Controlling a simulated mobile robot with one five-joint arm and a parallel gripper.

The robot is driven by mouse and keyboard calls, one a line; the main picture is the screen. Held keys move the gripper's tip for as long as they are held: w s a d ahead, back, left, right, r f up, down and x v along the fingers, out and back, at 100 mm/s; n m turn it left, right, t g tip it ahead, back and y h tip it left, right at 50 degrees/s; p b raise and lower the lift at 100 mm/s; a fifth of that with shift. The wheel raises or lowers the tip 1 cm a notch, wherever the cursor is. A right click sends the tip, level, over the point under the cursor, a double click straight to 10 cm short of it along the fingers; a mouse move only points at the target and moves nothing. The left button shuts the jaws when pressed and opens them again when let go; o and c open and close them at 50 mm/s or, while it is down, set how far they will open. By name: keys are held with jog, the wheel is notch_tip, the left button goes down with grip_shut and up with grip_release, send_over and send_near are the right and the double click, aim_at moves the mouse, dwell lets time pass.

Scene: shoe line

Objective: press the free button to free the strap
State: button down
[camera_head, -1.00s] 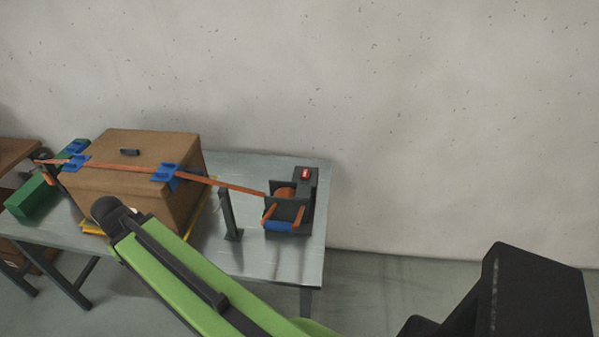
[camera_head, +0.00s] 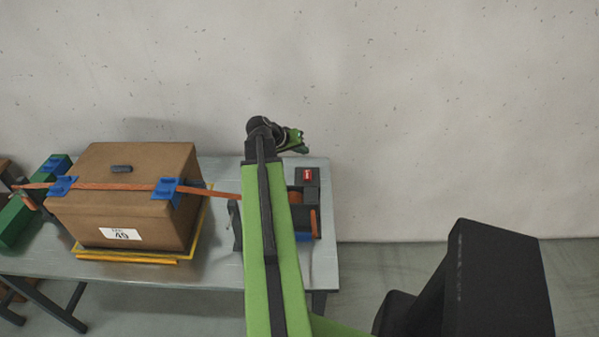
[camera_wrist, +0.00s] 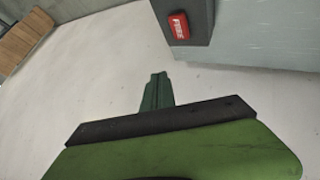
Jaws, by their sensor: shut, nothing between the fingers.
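The red free button (camera_head: 307,174) sits on top of a dark grey strap unit (camera_head: 313,187) at the table's right end. In the wrist view the button (camera_wrist: 178,25), lettered FREE, is at the upper right on its grey block. An orange strap (camera_head: 120,187) runs from the unit across a brown cardboard box (camera_head: 120,217). My gripper (camera_head: 298,141) is shut and empty, up and slightly left of the button in the head view. In the wrist view my gripper (camera_wrist: 157,80) points below and left of the button, apart from it. My arm hides part of the unit.
Blue corner guards (camera_head: 166,188) lie under the strap on the box. The box stands on a yellow-edged base (camera_head: 130,256). A green block (camera_head: 15,222) is at the far left.

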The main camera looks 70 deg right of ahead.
aim_at(305, 175)
jog(key=shift+s+d+r, duration=0.15)
jog(key=shift+s+d, duration=0.3)
jog(key=shift+s, duration=0.15)
notch_tip(305, 175, down, 9)
jog(key=b, duration=0.9)
jog(key=shift+r, duration=0.1)
dwell(1.2)
jog(key=shift+f+b, duration=0.35)
jog(key=shift+f, duration=0.1)
